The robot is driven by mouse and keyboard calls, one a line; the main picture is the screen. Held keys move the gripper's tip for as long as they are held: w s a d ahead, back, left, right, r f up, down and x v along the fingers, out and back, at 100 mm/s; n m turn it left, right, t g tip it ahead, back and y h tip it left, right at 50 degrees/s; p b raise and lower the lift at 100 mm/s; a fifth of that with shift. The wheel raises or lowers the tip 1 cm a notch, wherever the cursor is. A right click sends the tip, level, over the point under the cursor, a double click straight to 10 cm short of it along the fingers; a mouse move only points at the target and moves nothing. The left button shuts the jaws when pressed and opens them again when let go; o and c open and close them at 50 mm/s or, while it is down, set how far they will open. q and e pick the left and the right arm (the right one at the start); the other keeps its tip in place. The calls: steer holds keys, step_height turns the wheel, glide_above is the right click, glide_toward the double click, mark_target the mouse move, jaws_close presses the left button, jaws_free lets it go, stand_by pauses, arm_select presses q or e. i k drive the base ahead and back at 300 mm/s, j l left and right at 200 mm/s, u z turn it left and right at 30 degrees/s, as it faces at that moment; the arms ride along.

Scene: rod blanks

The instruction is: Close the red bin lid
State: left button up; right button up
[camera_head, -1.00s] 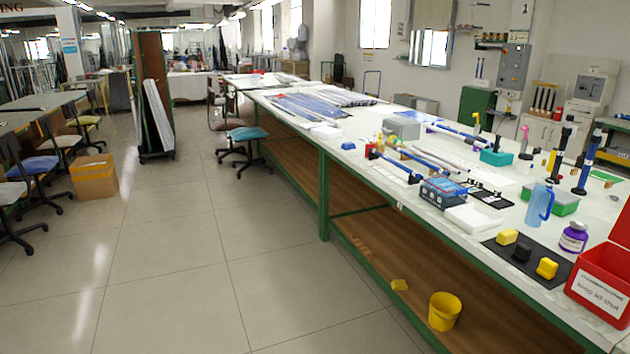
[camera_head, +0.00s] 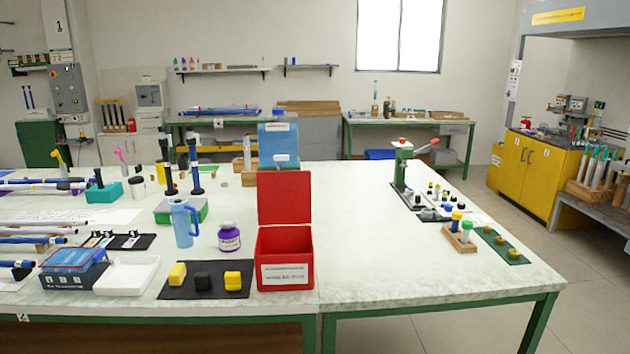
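The red bin (camera_head: 285,248) stands near the front edge of the white table, in the middle of the head view. It has a white label on its front. Its red lid (camera_head: 285,197) stands open, upright at the back of the bin, and the inside shows as empty as far as I can see. Neither of my grippers is in view.
A black mat (camera_head: 218,293) with yellow and black blocks lies left of the bin, with a purple jar (camera_head: 229,238) and blue jug (camera_head: 183,222) behind it. The table (camera_head: 400,272) right of the bin is clear up to a small rack (camera_head: 460,238).

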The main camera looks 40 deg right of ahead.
mark_target(284, 198)
steer(key=i+j+z, duration=0.25)
steer(key=z, duration=0.15)
steer(key=i+j+z, duration=0.25)
steer(key=z, duration=0.15)
steer(key=i+j+z, duration=0.2)
steer(key=j+z, duration=0.2)
